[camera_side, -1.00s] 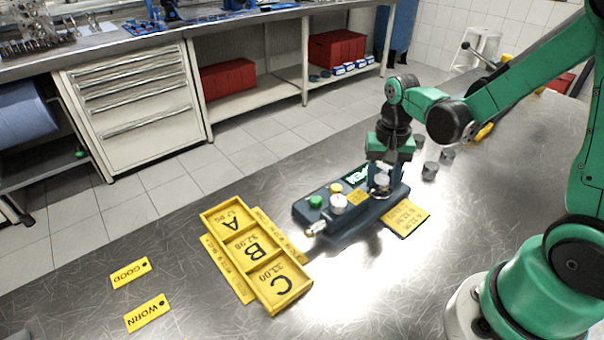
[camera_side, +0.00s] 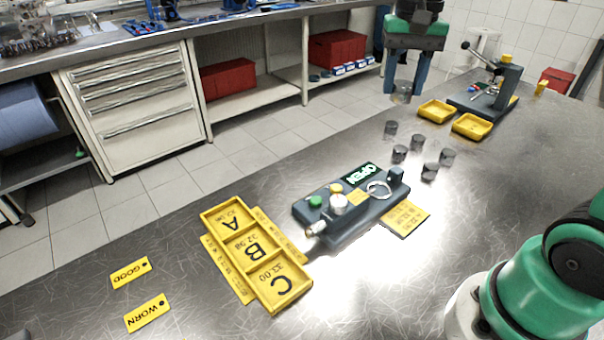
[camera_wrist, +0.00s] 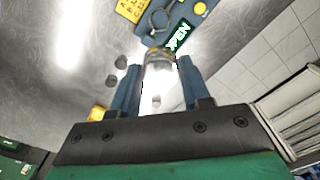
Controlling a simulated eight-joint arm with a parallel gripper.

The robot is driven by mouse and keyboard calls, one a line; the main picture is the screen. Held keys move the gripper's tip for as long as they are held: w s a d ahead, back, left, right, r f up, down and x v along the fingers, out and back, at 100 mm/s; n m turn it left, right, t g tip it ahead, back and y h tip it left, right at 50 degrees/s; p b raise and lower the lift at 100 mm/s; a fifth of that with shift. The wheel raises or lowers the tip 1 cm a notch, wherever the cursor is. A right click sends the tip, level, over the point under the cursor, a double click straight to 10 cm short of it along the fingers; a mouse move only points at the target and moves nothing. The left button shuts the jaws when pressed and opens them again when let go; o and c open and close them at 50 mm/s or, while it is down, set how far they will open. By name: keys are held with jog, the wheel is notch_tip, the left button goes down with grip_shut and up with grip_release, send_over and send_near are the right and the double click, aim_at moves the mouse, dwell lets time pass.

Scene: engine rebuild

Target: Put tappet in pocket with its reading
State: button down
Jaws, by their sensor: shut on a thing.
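My gripper (camera_side: 404,92) is raised above the far part of the bench, shut on a grey cylindrical tappet (camera_side: 402,93). In the wrist view the tappet (camera_wrist: 159,59) sits between the two blue fingers of my gripper (camera_wrist: 160,75). The dark blue gauge (camera_side: 345,222) stands mid-bench; its ring (camera_side: 379,190) is empty and its green display (camera_side: 362,173) reads OPEN. The yellow pocket tray (camera_side: 285,307) lies left of the gauge, with empty pockets A (camera_side: 229,219), B (camera_side: 254,248) and C (camera_side: 279,279). B reads 32.98 and C 33.00; A's number is unclear.
Several loose tappets (camera_side: 399,153) stand behind the gauge. Two small yellow trays (camera_side: 437,111) (camera_side: 472,126) and a lever device (camera_side: 490,98) are at the far right. A yellow plate (camera_side: 405,219) lies beside the gauge. GOOD (camera_side: 130,273) and WORN (camera_side: 147,313) tags lie front left.

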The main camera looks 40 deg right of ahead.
jog(key=shift+r, duration=0.45)
jog(key=w+a+n, duration=0.2)
jog(key=a+n, duration=0.3)
jog(key=a, duration=0.8)
jog(key=n, duration=0.4)
send_over(278, 280)
notch_tip(278, 280, down, 17)
jog(key=shift+r, duration=0.1)
jog(key=shift+f, duration=2.1)
jog(key=c, duration=0.7)
grip_release()
jog(key=shift+f, duration=0.1)
